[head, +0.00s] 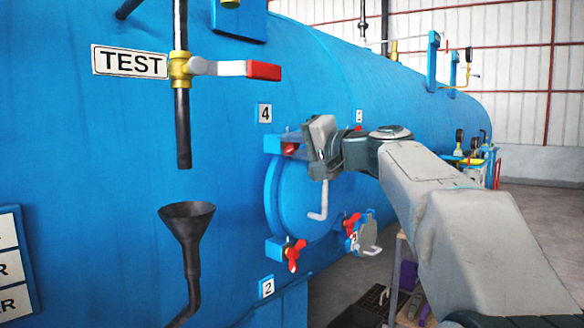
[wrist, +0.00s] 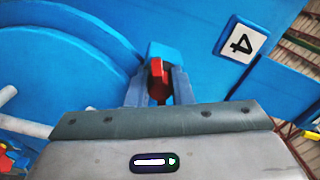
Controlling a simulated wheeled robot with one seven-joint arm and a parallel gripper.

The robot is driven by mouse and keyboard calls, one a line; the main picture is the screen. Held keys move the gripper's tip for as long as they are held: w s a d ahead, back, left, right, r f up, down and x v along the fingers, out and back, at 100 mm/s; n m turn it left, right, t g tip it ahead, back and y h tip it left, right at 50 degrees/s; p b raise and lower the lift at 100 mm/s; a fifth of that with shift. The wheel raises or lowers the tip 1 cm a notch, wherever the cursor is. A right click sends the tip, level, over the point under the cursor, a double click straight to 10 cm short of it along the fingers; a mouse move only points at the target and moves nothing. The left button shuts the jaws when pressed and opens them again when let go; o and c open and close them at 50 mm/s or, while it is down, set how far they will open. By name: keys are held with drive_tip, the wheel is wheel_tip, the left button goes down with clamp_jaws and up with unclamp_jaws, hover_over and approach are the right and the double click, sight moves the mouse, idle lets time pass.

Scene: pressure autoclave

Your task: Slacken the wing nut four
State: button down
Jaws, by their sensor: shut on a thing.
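The red wing nut four (head: 290,149) sits at the upper left of the round blue door (head: 296,200), below the number 4 plate (head: 265,113). In the wrist view the wing nut (wrist: 157,75) is upright between my two fingers, with a blue lug behind it. My gripper (wrist: 159,88) is shut on the wing nut. In the head view my gripper (head: 301,152) reaches it from the right, and its body hides part of the door's upper edge. The number 4 plate (wrist: 241,40) also shows at the upper right of the wrist view.
Other red wing nuts sit at the door's lower left (head: 293,254), lower right (head: 351,223) and, partly hidden, upper right. A white bent handle (head: 318,203) stands out from the door. A black funnel (head: 187,225) and red-handled TEST valve (head: 263,70) are to the left.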

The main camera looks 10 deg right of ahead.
drive_tip(key=n+b, duration=0.3)
drive_tip(key=shift+f+n+b, duration=0.3)
drive_tip(key=shift+r+n+b, duration=0.15)
drive_tip(key=shift+n+b, duration=1.1)
drive_tip(key=shift+n, duration=0.35)
drive_tip(key=c, duration=1.3)
unclamp_jaws()
drive_tip(key=shift+d, duration=0.1)
drive_tip(key=p+v, duration=0.1)
drive_tip(key=v, duration=1.2)
drive_tip(key=shift+s+d, duration=0.2)
drive_tip(key=shift+s, duration=0.1)
